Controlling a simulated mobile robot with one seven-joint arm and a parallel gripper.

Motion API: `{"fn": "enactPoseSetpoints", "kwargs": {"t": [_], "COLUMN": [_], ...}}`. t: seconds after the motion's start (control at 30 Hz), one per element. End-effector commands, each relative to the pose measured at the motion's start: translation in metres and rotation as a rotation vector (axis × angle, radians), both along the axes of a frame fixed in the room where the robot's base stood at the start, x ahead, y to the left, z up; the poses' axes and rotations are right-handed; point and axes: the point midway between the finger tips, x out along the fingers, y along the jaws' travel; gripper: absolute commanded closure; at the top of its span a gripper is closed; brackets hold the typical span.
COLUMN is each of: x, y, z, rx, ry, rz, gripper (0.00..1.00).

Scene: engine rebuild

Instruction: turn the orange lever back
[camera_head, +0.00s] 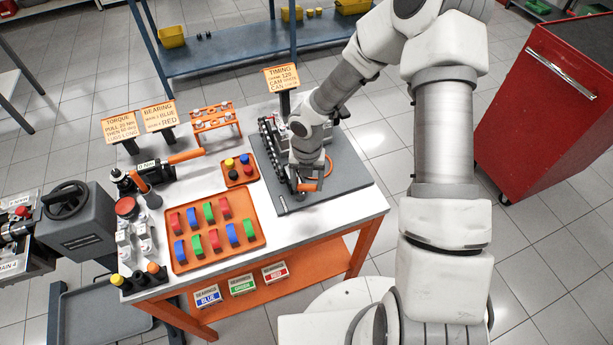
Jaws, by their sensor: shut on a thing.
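An orange lever (308,187) shows at the near end of the dark engine block (268,140), on the grey mat (345,178) at the right of the workbench. My gripper (306,181) reaches down over this end of the block and is shut on the orange lever. The wrist covers part of the lever and block, so the lever's exact angle is hard to tell. A thin orange curved piece (329,166) shows just right of the gripper.
An orange tray (258,222) of red, green and blue bearing pieces lies left of the mat. A small tray (246,180) with coloured caps, an orange rack (215,118) and signs stand behind. A red cabinet (550,110) stands at right. The mat's right part is clear.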

Motion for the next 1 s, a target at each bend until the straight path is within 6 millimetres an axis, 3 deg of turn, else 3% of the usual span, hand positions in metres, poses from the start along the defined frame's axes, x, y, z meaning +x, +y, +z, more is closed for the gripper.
{"fn": "enactPoseSetpoints", "kwargs": {"t": [0.5,1.0], "x": [0.0068,0.0082], "y": [0.0003,0.0005], "z": [0.0021,0.0004], "rx": [0.001,0.000], "ry": [0.000,-0.002], "rz": [0.349,0.420], "gripper": [0.86,0.86]}}
